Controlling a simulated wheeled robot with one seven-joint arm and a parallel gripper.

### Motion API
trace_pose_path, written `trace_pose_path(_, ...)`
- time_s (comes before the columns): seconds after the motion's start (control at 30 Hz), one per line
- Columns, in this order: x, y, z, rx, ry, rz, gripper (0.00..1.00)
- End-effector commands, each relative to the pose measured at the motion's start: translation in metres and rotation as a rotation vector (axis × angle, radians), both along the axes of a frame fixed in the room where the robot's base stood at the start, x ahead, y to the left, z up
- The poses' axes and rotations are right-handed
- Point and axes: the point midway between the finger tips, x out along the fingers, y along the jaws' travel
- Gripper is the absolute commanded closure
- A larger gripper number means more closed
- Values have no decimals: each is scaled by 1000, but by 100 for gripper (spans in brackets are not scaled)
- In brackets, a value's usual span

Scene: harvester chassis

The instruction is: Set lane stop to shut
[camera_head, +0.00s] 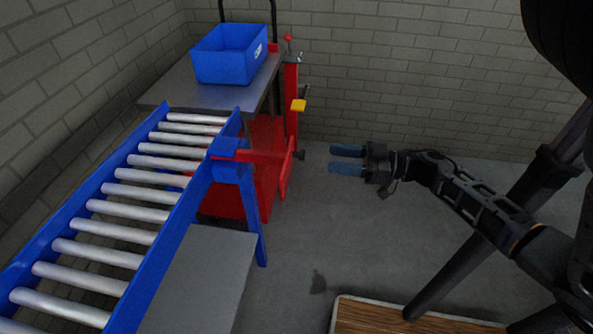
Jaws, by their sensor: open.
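A roller lane (135,190) with blue side rails and grey rollers slopes up from the lower left. At its far end, a red bar (252,155) reaches right from a blue block (228,148) on the rail, near a dark knob (300,155). This may be the lane stop, but its setting cannot be told from here. My gripper (345,159) is open and empty, its two blue fingers pointing left. It is apart from the knob, to its right in the picture.
A blue bin (230,54) stands on a grey table (187,86) behind the lane. A red post (291,110) beside it carries a yellow part (298,106). A grey panel (200,275) sits below the lane. Grey floor (340,230) is open below my gripper; a wood-topped platform (375,318) is at the bottom.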

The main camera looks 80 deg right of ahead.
Motion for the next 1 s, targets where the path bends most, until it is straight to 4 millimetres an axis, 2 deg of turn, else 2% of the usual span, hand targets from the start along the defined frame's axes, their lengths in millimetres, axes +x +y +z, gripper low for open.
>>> trace_pose_path(0.3, 45, 4, 3, 0, -4, 1, 50)
trace_pose_path(0.5, 68, 6, 2, 0, -2, -1, 50)
trace_pose_path(0.87, 75, 7, 1, 0, -1, 0, 50)
trace_pose_path(1.0, 75, 7, 1, -1, -1, 0, 61)
